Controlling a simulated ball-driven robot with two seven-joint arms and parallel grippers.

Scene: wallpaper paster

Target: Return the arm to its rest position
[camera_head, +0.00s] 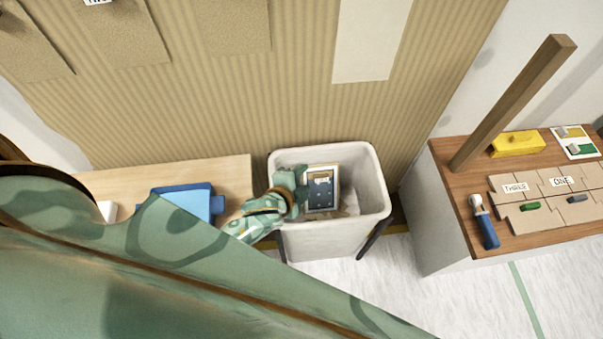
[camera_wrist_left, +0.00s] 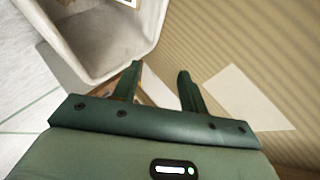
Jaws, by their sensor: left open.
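My left gripper (camera_head: 296,190) is at the left side of a pale grey bin (camera_head: 372,203), over its rim in the head view. In the left wrist view the two green fingers (camera_wrist_left: 160,72) stand apart with nothing held between them. The bin (camera_wrist_left: 62,45) shows there at the upper left, beside the fingers. A dark framed panel (camera_head: 322,193) shows inside the bin next to the gripper. My green left arm covers much of the lower left of the head view. My right gripper is not seen.
A wooden table with a blue tray (camera_head: 212,206) stands left of the bin. A wooden-topped bench (camera_head: 440,165) at the right holds a brown post (camera_head: 512,105), a yellow box (camera_head: 517,143), labelled pieces and a blue-handled tool (camera_head: 487,230). A ribbed tan wall (camera_head: 230,100) stands behind.

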